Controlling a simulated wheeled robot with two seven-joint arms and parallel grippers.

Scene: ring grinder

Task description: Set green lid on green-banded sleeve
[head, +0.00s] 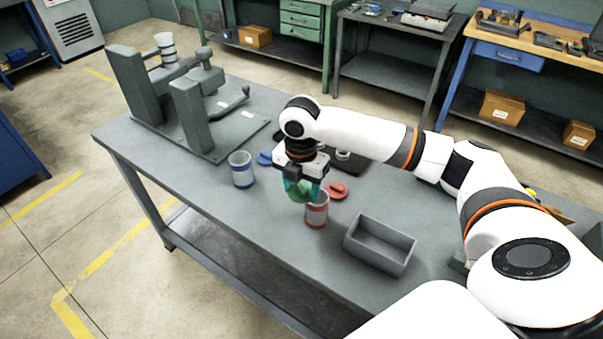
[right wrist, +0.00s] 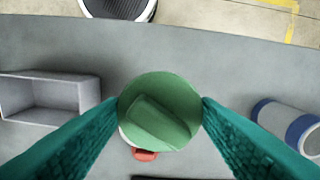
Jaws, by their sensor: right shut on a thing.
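My right gripper (head: 302,188) is shut on the green lid (head: 299,191) and holds it above and just left of the red-banded sleeve (head: 317,212). In the right wrist view the round green lid (right wrist: 160,108), with a raised bar grip, sits between the teal fingertips. It hides most of what lies below it; a pale rim shows at its lower left edge. I cannot make out a green band on any sleeve in view. A pale sleeve (head: 165,45) stands on the grey fixture at the back left, its band unclear. My left gripper is not in view.
A blue-banded sleeve (head: 242,170) stands left of my gripper. A blue lid (head: 265,158) and a red lid (head: 338,191) lie on the table (head: 215,205). An open grey bin (head: 352,243) is at the right. The large grey fixture (head: 192,128) fills the far left end.

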